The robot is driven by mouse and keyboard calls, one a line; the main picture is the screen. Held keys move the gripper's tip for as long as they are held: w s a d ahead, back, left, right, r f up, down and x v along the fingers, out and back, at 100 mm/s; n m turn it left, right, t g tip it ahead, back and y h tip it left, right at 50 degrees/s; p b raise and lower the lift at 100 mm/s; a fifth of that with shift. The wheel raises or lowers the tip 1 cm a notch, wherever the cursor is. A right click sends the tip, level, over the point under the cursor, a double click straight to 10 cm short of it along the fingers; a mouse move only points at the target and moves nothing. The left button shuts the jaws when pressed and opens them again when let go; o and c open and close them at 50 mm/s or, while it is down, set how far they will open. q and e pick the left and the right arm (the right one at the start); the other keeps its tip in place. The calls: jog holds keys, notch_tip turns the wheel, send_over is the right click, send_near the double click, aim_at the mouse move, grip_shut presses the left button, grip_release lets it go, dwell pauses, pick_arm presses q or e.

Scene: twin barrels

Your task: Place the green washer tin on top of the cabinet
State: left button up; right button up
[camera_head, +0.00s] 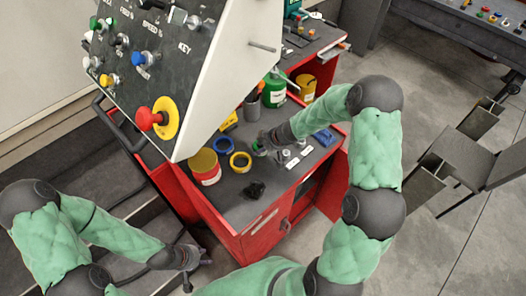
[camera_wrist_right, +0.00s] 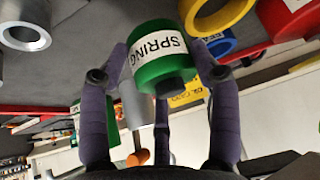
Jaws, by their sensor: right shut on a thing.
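My right gripper (camera_head: 262,146) is over the dark top of the red cabinet (camera_head: 240,205). In the right wrist view its purple fingers (camera_wrist_right: 160,60) are shut on a small green tin (camera_wrist_right: 163,68) with a white label reading SPRING. In the head view only a bit of green shows at these fingertips. A larger green tin (camera_head: 274,90) with a white label stands behind the gripper; its label is too small to read. In the wrist view a green tin with a white label (camera_wrist_right: 108,120) is partly hidden behind a finger. My left gripper (camera_head: 197,264) is at the lower left, away from the cabinet; its opening is unclear.
A red tin with a yellow lid (camera_head: 206,168), a yellow ring (camera_head: 240,162), a blue ring (camera_head: 222,146) and a black lump (camera_head: 255,190) are on the cabinet top. A yellow tin (camera_head: 306,86) stands farther back. A slanted control panel (camera_head: 185,75) overhangs the left side.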

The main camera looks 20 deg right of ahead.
jog(key=shift+w+d+f, duration=0.15)
jog(key=shift+w+f, duration=0.15)
jog(key=shift+f, duration=0.05)
notch_tip(320, 180, down, 3)
jog(key=b, duration=0.3)
jog(key=shift+w+f, duration=0.1)
jog(key=shift+w, duration=0.05)
jog(key=shift+f, duration=0.15)
jog(key=o, duration=1.3)
